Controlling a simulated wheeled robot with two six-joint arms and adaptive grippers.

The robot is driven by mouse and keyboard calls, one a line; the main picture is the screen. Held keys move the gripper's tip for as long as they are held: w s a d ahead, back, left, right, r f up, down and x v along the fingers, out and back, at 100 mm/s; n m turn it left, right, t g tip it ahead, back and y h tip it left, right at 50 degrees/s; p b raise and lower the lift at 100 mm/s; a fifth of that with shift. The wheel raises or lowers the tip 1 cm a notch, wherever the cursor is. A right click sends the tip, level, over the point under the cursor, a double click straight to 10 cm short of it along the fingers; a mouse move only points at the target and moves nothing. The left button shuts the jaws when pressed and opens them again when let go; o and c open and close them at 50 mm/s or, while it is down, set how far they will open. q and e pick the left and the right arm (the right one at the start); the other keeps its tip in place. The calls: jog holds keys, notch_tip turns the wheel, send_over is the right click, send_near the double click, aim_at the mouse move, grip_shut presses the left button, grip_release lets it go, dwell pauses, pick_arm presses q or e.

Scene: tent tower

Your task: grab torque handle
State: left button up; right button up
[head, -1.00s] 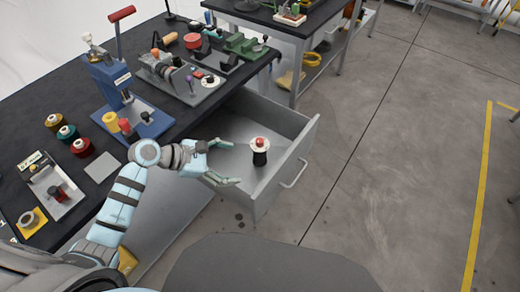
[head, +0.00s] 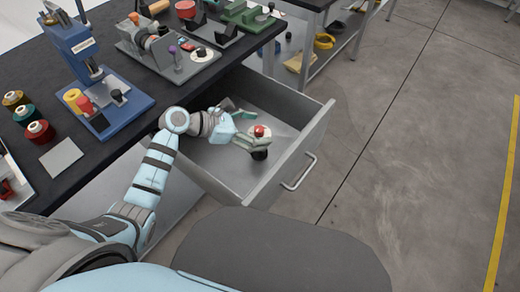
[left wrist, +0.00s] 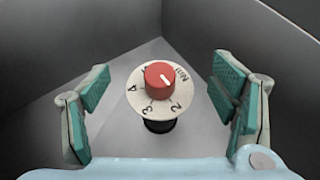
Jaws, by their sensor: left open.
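The torque handle (head: 260,131) stands upright in the open drawer, with a red knob on top, a pale numbered dial and a black body below. In the left wrist view the red knob (left wrist: 160,80) is centred between my open fingers, with a gap on both sides. My left gripper (head: 249,127) is inside the drawer, its fingers on either side of the handle and partly covering it. Whether a finger touches it cannot be told in the head view. My right gripper is not in view.
The grey drawer (head: 312,135) is pulled out from under the black workbench (head: 98,165), its walls standing around my left gripper. A blue press (head: 110,112), thread spools (head: 38,132) and a grey fixture (head: 168,65) stand on the bench. The floor right of the drawer is clear.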

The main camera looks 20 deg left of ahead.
pick_arm(q)
jog(key=shift+w+d+f, duration=0.3)
jog(key=shift+w+d, duration=0.05)
jog(key=shift+d, duration=0.05)
grip_shut()
jog(key=shift+s+r, duration=0.1)
jog(key=shift+r, duration=0.05)
